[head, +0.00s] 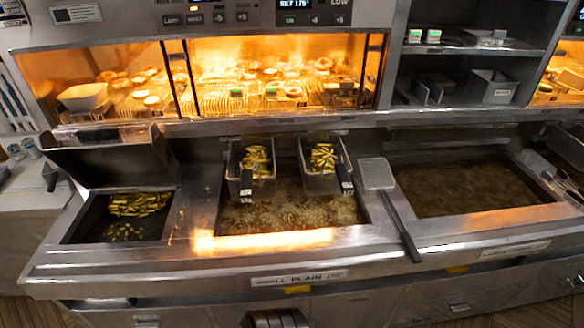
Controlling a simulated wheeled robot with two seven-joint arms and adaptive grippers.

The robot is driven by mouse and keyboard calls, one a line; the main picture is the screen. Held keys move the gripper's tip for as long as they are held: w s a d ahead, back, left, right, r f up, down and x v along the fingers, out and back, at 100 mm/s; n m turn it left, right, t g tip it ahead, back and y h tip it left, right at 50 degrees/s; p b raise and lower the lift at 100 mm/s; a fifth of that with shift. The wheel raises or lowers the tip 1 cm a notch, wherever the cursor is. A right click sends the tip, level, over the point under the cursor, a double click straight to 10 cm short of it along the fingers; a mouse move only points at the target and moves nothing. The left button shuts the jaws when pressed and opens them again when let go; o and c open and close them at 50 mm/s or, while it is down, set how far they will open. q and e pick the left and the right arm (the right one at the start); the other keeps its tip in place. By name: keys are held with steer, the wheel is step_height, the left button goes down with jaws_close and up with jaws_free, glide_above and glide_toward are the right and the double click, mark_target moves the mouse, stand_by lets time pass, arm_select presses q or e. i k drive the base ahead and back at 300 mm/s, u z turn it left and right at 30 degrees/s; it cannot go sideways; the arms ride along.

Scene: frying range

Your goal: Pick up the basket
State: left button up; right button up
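Two wire fry baskets hang side by side at the back of the middle fryer vat. The left basket (237,172) and the right basket (318,184) each hold yellow fries. Neither of my grippers shows in the head view.
A left bay (85,222) holds loose fries beside a raised metal panel (110,163). A flat long-handled skimmer (377,174) lies across the divider by the right oil vat (470,188). The front ledge (190,262) is clear. A lit warming cabinet (270,95) stands behind.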

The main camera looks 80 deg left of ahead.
mark_target(251, 170)
steer(key=i, duration=0.4)
steer(key=u, duration=2.7)
